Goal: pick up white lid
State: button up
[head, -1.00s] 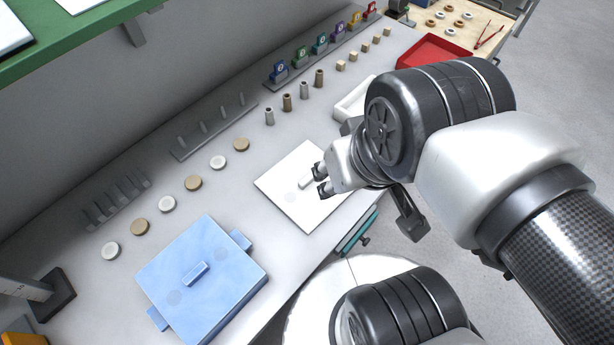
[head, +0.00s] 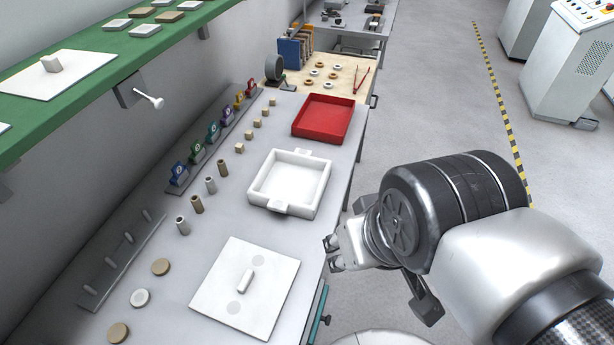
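The white lid (head: 262,304) is a flat square plate with a small raised bar handle in its middle. It lies flat on the grey bench in the lower middle of the head view. My gripper (head: 331,254) is to the right of the lid, by the bench's front edge, and apart from the handle. Its two fingertips stand apart with nothing between them. A white open square box (head: 318,186) with side tabs stands behind the lid on the bench.
A red tray (head: 324,137) sits farther back. Several small cylinders, discs and cubes line the bench's left side. A green shelf (head: 95,85) overhangs at the upper left and carries another white plate (head: 85,75). Open floor lies right of the bench.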

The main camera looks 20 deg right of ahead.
aim_at(247, 290)
jog(key=i+l+u, duration=0.2)
jog(key=u, duration=0.15)
jog(key=i+l+u, duration=0.15)
jog(key=l+u, duration=0.2)
jog(key=i+l+u, duration=0.15)
jog(key=l+u, duration=0.6)
